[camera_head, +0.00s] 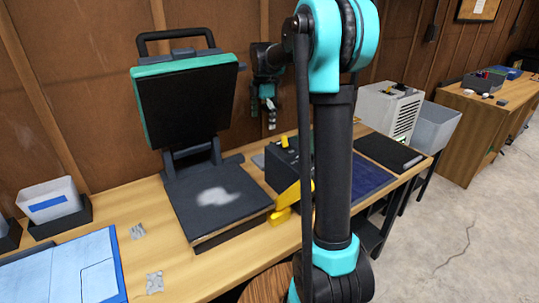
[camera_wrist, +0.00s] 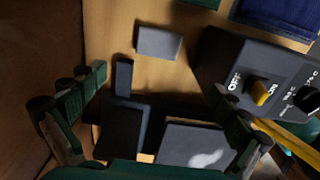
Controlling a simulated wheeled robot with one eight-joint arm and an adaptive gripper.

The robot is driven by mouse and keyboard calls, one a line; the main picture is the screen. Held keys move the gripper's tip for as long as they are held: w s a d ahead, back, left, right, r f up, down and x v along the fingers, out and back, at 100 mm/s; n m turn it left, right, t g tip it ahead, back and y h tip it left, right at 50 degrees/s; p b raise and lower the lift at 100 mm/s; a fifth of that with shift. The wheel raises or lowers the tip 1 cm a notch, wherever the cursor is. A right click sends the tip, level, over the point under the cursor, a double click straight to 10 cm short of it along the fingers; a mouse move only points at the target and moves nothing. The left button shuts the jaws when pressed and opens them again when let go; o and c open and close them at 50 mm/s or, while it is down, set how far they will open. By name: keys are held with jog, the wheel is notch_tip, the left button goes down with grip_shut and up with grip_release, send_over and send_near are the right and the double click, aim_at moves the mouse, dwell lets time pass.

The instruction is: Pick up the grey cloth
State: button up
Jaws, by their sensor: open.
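A small flat grey rectangle (camera_wrist: 158,42), which looks like the folded grey cloth, lies on the wooden bench in the upper middle of the wrist view. In the head view a grey patch (camera_head: 258,160) shows between the heat press and the dark control box; I cannot tell whether it is the same piece. My gripper (camera_head: 264,110) hangs above the bench behind the press, near the wall. In the wrist view my gripper (camera_wrist: 160,88) is open and empty, its fingers wide apart, with the grey rectangle beyond the fingertips.
The open heat press (camera_head: 218,197) stands left of my gripper. The control box (camera_wrist: 255,75) with a yellow switch is close at right. Two crumpled grey pieces (camera_head: 137,231) (camera_head: 154,282) lie on the bench's left part. A dark blue mat (camera_head: 368,181) lies right.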

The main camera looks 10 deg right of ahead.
send_over(262, 159)
jog(key=f, duration=1.2)
jog(key=shift+s+d, duration=0.1)
jog(key=shift+d, duration=0.15)
jog(key=shift+a+f, duration=0.15)
jog(key=shift+f, duration=1.2)
jog(key=shift+a+f, duration=0.1)
jog(key=shift+f, duration=1.2)
jog(key=c, duration=0.9)
